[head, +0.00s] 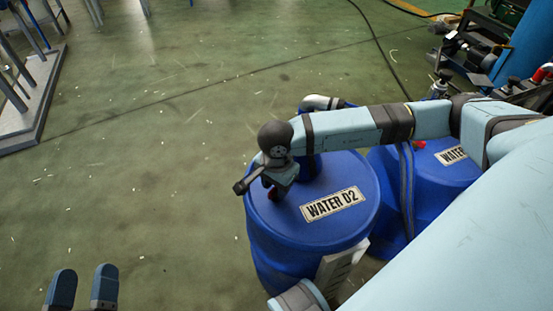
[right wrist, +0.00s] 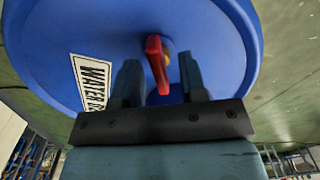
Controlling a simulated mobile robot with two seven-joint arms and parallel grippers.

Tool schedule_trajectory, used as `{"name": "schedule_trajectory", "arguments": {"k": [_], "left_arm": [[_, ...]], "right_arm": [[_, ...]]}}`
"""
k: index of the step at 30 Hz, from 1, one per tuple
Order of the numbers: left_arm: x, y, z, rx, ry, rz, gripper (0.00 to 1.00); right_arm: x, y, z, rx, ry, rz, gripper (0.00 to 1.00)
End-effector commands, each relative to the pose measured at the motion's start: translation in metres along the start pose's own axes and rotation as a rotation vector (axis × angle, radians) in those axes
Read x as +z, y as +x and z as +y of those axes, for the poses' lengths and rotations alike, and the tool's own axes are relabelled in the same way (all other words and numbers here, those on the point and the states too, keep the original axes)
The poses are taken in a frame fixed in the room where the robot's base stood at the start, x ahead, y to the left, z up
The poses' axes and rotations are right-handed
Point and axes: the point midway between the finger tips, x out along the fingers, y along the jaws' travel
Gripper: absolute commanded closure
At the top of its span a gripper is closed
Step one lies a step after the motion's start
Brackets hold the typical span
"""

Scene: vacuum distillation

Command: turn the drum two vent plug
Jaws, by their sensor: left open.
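The blue drum labelled WATER D2 (head: 300,232) stands upright in the middle of the head view. Its lid and label (right wrist: 90,82) also show in the right wrist view. The drum two vent plug has a red handle (right wrist: 157,64), seen in the right wrist view with a yellowish part behind it. My right gripper (right wrist: 160,82) is open over the lid, its fingers on either side of the red handle with gaps visible. In the head view my right gripper (head: 268,187) mostly hides the plug. My left gripper (head: 82,288) is open and empty at the lower left, over the floor.
A second blue drum with a WATER label (head: 440,170) stands to the right, partly behind my right arm. A blue-strapped post or hose (head: 407,185) runs between the drums. Equipment (head: 480,50) crowds the upper right.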

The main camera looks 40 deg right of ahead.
Motion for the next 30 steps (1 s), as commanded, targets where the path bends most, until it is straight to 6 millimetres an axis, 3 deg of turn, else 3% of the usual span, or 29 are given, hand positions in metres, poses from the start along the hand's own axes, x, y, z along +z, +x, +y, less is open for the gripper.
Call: {"name": "schedule_trajectory", "arguments": {"k": [7, 11, 18, 24, 30], "left_arm": [[0.001, 0.000, 0.000, 0.000, 0.000, -0.001, 0.34], [-0.004, 0.001, 0.001, 0.000, 0.001, 0.006, 0.34], [-0.028, 0.000, 0.005, -0.003, 0.008, 0.082, 0.34], [-0.014, -0.002, -0.004, -0.040, 0.020, 0.007, 0.34], [-0.002, -0.004, -0.010, -0.064, 0.029, -0.054, 0.34]], "right_arm": [[0.000, -0.001, 0.000, 0.001, 0.000, 0.001, 0.62], [0.000, -0.013, 0.000, -0.001, 0.000, 0.000, 0.62], [0.000, -0.065, 0.000, -0.002, -0.001, 0.001, 0.62], [0.000, -0.107, -0.001, -0.002, 0.000, 0.001, 0.62], [0.000, -0.132, 0.000, 0.000, -0.001, 0.000, 0.62]]}}
